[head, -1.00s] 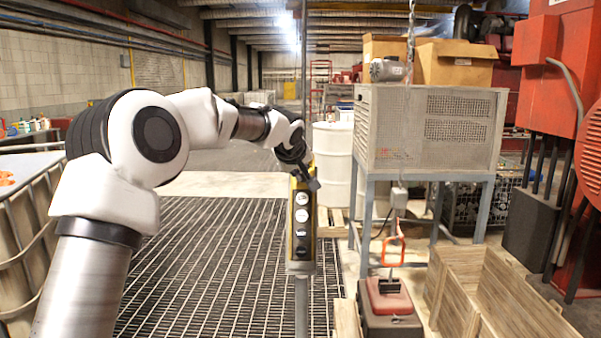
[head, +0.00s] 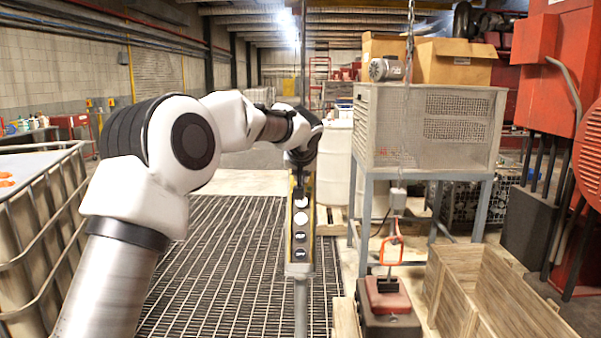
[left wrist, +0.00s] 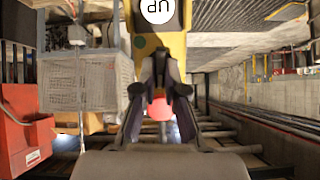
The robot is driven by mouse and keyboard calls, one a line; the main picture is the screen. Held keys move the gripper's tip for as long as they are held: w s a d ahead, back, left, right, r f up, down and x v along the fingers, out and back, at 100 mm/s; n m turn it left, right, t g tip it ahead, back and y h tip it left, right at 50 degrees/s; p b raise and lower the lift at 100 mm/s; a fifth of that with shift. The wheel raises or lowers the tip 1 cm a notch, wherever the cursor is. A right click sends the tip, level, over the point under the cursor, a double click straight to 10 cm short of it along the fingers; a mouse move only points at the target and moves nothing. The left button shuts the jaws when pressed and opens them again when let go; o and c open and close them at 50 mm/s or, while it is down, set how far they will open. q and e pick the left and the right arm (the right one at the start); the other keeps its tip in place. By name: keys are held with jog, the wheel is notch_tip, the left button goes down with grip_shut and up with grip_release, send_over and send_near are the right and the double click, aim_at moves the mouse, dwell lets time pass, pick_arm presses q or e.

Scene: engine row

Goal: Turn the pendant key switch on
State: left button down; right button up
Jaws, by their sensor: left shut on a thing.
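The yellow pendant (head: 289,252) stands upright on a grey post in the head view, with a column of round white and black buttons on a dark face. My left gripper (head: 298,190) is at its upper end. The left wrist view shows the pendant's yellow face (left wrist: 172,42) upside down, with a white "UP" button near the top edge. There my left gripper (left wrist: 160,60) has its fingertips close together against that face, shut on the key switch. The fingertips hide the key itself, so its turn position cannot be told. My right gripper is in neither view.
A red round thing (left wrist: 160,108) shows between the fingers. A grey mesh cabinet (head: 430,130) on legs, a red-topped box (head: 388,298) and a wooden crate (head: 480,300) stand right of the pendant. A caged tank (head: 40,230) is at left. Floor grating lies between.

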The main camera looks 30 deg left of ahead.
pick_arm(q)
jog(key=m, duration=0.1)
jog(key=m+y, duration=0.1)
jog(key=m, duration=0.2)
jog(key=shift+d+f+g, duration=0.2)
jog(key=shift+f+g, duration=0.05)
jog(key=shift+g, duration=0.05)
jog(key=shift+m, duration=0.3)
jog(key=c, duration=1.4)
grip_release()
jog(key=shift+o, duration=0.8)
jog(key=shift+w+a, duration=0.1)
jog(key=shift+w, duration=0.1)
jog(key=shift+r, duration=0.1)
jog(key=v, duration=1.1)
jog(key=shift+s+d, duration=0.25)
jog(key=shift+d, duration=0.15)
jog(key=shift+r, duration=0.1)
